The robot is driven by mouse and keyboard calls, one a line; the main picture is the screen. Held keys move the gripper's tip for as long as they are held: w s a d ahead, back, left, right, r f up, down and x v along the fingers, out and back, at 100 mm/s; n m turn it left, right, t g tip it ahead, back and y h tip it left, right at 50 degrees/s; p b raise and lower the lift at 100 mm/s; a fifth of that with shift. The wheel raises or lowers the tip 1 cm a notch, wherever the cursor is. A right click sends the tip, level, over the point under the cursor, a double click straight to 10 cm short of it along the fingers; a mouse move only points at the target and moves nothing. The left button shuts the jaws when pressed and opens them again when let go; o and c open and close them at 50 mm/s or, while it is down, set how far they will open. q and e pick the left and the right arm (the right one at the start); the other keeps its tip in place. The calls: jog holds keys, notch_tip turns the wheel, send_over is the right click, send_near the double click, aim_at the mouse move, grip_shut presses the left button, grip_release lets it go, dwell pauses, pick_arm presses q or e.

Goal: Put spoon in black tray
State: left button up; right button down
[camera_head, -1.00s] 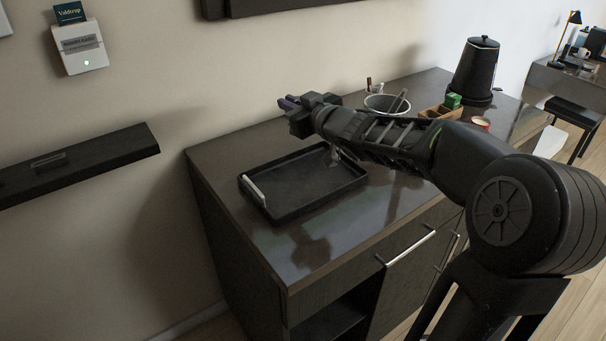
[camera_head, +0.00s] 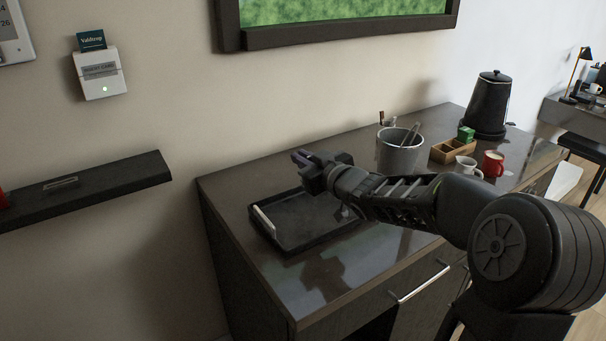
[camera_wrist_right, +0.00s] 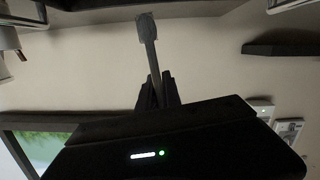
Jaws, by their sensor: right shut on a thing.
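The black tray (camera_head: 295,208) lies flat on the counter, with a pale handle (camera_head: 264,220) along its left side. My right gripper (camera_head: 301,158) is above the tray's back edge in the head view. The right wrist view looks upside down. There the right gripper's fingers (camera_wrist_right: 157,92) are shut on a grey spoon (camera_wrist_right: 151,45), which sticks out beyond the fingertips with its wider end away from them. I cannot make out the spoon in the head view. My left gripper is not in view.
A metal bucket (camera_head: 398,155) holding tongs stands right of the tray. A wooden box (camera_head: 448,151), a white jug (camera_head: 467,166), a red mug (camera_head: 493,163) and a black kettle (camera_head: 488,105) stand further right. The counter (camera_head: 335,262) is clear in front of the tray.

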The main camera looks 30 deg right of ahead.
jog(key=shift+f, duration=1.95)
jog(key=shift+f+b, duration=0.1)
jog(key=shift+b, duration=0.2)
jog(key=shift+f, duration=0.15)
jog(key=c, duration=1.5)
grip_release()
jog(key=shift+r, duration=0.2)
jog(key=shift+r, duration=0.2)
jog(key=s, duration=0.4)
jog(key=s+r, duration=0.1)
jog(key=s, duration=0.6)
jog(key=shift+s+a+r+p, duration=0.3)
jog(key=shift+s+a+p, duration=0.05)
jog(key=shift+s+p, duration=0.05)
